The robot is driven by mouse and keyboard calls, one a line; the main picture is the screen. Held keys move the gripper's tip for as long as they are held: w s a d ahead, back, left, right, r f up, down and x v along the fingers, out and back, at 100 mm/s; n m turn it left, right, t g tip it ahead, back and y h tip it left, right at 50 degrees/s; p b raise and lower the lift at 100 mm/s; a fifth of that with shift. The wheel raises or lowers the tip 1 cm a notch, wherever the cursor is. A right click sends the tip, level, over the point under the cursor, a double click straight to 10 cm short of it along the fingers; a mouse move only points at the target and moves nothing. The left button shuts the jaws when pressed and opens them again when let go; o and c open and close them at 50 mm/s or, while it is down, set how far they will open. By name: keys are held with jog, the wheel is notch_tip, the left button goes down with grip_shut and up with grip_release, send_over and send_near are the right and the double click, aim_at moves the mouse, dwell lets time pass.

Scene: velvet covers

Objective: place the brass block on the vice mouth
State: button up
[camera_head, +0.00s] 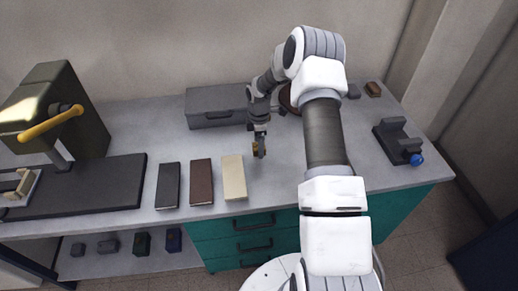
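My gripper (259,152) points down over the middle of the bench, behind the cream slab. A small brass-coloured block (257,149) shows between its fingertips, and the gripper looks shut on it. The block is small in this view, and its lower edge looks close to the bench top; I cannot tell if it touches. A dark grey vice (391,130) with a blue knob stands at the right of the bench, apart from my gripper. Its mouth, between two raised jaws, looks empty. Another small vice-like clamp with tan jaws (20,184) sits on the machine's dark bed at the far left.
Black (168,185), brown (201,182) and cream (233,177) slabs lie along the front edge. A grey case (216,107) stands behind. Small grey (353,91) and brown (373,89) blocks lie back right. A machine with a yellow handle (52,123) stands left.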

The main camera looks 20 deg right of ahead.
grip_shut()
dwell(0.3)
jog(key=shift+w+r, duration=0.1)
jog(key=shift+r, duration=0.05)
jog(key=shift+r, duration=0.55)
notch_tip(320, 180, up, 2)
jog(key=shift+r, duration=0.25)
jog(key=s+d+r, duration=0.7)
jog(key=s+d, duration=0.1)
jog(key=shift+d+b, duration=0.4)
